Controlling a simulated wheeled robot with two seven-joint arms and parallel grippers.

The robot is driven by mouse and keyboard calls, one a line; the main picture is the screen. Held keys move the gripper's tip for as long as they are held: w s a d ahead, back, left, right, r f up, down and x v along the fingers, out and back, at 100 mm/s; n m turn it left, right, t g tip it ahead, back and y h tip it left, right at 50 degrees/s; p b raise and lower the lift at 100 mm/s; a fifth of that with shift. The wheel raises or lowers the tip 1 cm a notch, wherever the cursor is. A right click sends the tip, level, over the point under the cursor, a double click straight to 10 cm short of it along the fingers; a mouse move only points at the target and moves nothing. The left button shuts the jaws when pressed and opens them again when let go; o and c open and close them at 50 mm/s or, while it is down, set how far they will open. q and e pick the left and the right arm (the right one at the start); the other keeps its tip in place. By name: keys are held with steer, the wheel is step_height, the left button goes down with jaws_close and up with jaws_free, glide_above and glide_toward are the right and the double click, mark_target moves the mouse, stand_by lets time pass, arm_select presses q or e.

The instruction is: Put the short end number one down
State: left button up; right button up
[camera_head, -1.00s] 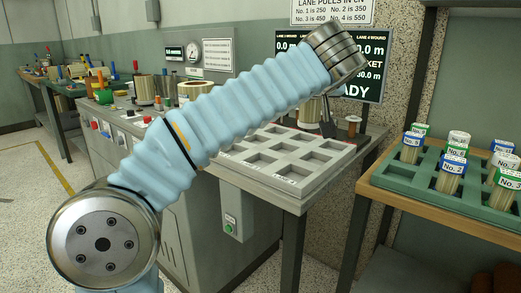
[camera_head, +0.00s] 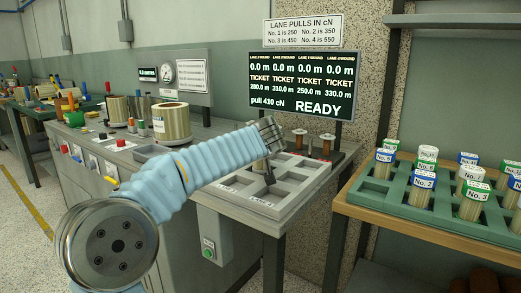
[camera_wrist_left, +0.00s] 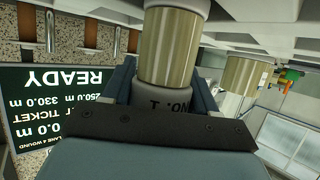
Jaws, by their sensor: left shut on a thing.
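My left gripper (camera_wrist_left: 165,92) is shut on the short end number one (camera_wrist_left: 170,58), a gold-tan cylinder with pale ends and an upside-down "No. 1" label in the left wrist view. In the head view, my left arm reaches in from the left, and the left gripper (camera_head: 266,172) is over the grey tray (camera_head: 236,200) with square compartments. The held short end cannot be made out clearly there. I cannot tell whether it touches the tray. My right gripper is not in view.
A green rack (camera_head: 392,202) of labelled short ends stands on a wooden-topped table at the right. A lane display (camera_head: 302,84) reading READY stands behind the tray. Large spools (camera_head: 171,124) stand on the bench to the left. Several tray compartments look empty.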

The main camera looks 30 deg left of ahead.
arm_select(q)
steer(key=shift+f, duration=0.6)
steer(key=shift+f+b, duration=0.2)
steer(key=shift+b, duration=0.1)
steer(key=o, duration=1.1)
steer(key=shift+r, duration=0.1)
steer(key=shift+r+p, duration=0.15)
steer(key=shift+p, duration=0.15)
steer(key=b+v, duration=0.2)
steer(key=v, duration=0.8)
steer(key=shift+s+d, duration=0.25)
steer(key=shift+s, duration=0.1)
steer(key=shift+s+d+r+b, duration=0.3)
steer(key=shift+s, duration=0.2)
